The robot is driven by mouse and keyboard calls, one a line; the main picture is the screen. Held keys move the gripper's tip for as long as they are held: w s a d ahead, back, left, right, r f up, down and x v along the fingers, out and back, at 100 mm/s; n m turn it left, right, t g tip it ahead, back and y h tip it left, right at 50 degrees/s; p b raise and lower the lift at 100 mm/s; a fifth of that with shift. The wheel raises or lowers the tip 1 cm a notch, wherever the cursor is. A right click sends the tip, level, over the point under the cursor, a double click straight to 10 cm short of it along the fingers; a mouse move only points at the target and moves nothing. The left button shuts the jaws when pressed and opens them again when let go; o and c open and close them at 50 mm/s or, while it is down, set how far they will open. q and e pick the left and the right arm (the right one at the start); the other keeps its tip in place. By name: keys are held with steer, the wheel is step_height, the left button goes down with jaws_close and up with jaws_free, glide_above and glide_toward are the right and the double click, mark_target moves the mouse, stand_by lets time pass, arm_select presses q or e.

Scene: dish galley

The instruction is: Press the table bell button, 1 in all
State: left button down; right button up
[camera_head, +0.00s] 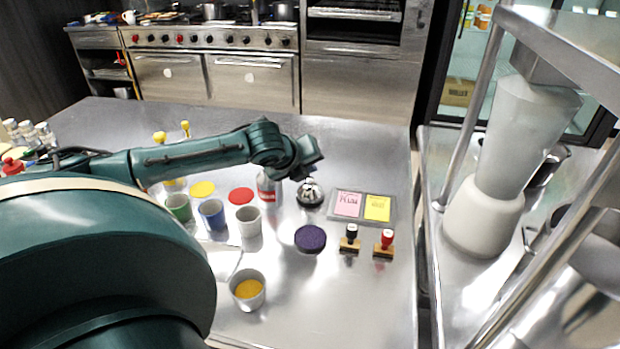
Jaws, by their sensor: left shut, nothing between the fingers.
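The table bell (310,193) is a small shiny silver dome on a dark base. It stands on the steel table (350,285), right of the middle of the group of objects. My left gripper (318,163) is dark green and shut with nothing in it. In the picture it is just above the bell's top; I cannot tell whether it touches the button, which is hidden or too small to make out. My right gripper is not in view.
A bottle (267,190) stands left of the bell, partly behind my arm. A tray with pink and yellow notes (344,205) lies right. A purple round pad (310,239), two stamps (384,243) and several cups (248,221) are nearer.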

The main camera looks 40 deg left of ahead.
arm_select(q)
steer(key=shift+f, duration=0.1)
stand_by(0.7)
steer(key=shift+f+p, duration=0.3)
steer(key=shift+f, duration=0.6)
stand_by(0.7)
steer(key=shift+r+p, duration=1)
steer(key=shift+p, duration=0.25)
